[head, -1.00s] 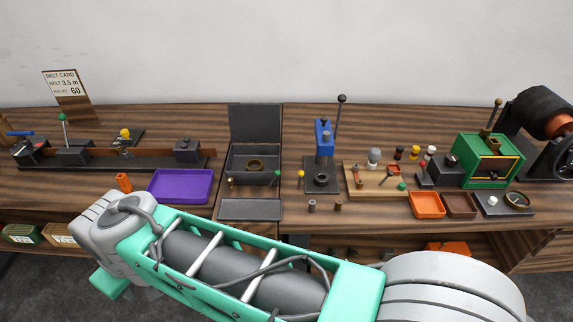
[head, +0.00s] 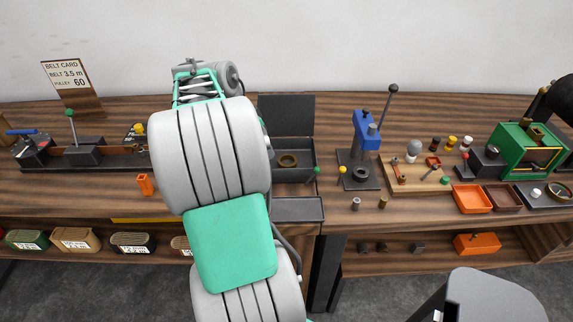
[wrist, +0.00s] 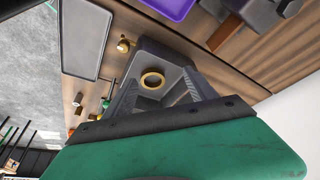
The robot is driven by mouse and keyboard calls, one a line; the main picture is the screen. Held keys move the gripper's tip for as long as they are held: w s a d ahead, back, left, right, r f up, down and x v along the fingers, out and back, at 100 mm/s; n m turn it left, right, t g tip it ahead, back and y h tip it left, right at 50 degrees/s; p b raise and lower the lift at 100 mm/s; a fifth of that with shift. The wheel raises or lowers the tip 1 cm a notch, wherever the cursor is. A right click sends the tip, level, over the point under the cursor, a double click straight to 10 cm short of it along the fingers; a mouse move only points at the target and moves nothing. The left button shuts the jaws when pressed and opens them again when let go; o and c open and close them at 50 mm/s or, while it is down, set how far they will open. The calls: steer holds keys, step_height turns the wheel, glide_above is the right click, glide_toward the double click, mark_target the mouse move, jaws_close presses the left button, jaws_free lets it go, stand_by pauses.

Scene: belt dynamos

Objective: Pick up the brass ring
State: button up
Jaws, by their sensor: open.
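The brass ring (head: 288,166) lies flat inside an open dark grey box (head: 308,174) whose lid stands up at the back. In the wrist view the ring (wrist: 152,88) shows whole on the floor of the box (wrist: 139,53). My gripper (wrist: 165,90) is open and empty, its two dark fingers pointing toward the box with the ring seen between and beyond their tips. The ring is apart from both fingers. In the head view my own arm hides the gripper.
A blue press (head: 366,135) with a tall lever stands right of the box. A small green-topped peg (head: 317,171) stands at its right side. A flat dark tray (head: 298,208) lies in front. A purple tray (wrist: 168,7) shows in the wrist view.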

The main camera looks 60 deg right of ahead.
mark_target(288, 164)
steer(key=s+d, duration=0.1)
steer(key=s+d+f+m, duration=0.1)
steer(key=s+d+m, duration=0.1)
steer(key=s+d, duration=0.1)
steer(key=shift+f+g, duration=0.3)
steer(key=shift+g, duration=0.1)
steer(key=x, duration=0.3)
steer(key=p+x, duration=0.1)
steer(key=x, duration=0.2)
steer(key=shift+a+f, duration=0.1)
steer(key=shift+f, duration=0.4)
steer(key=c, duration=1.2)
steer(key=shift+r, duration=0.1)
steer(key=shift+c, duration=0.4)
steer(key=shift+w+r, duration=0.1)
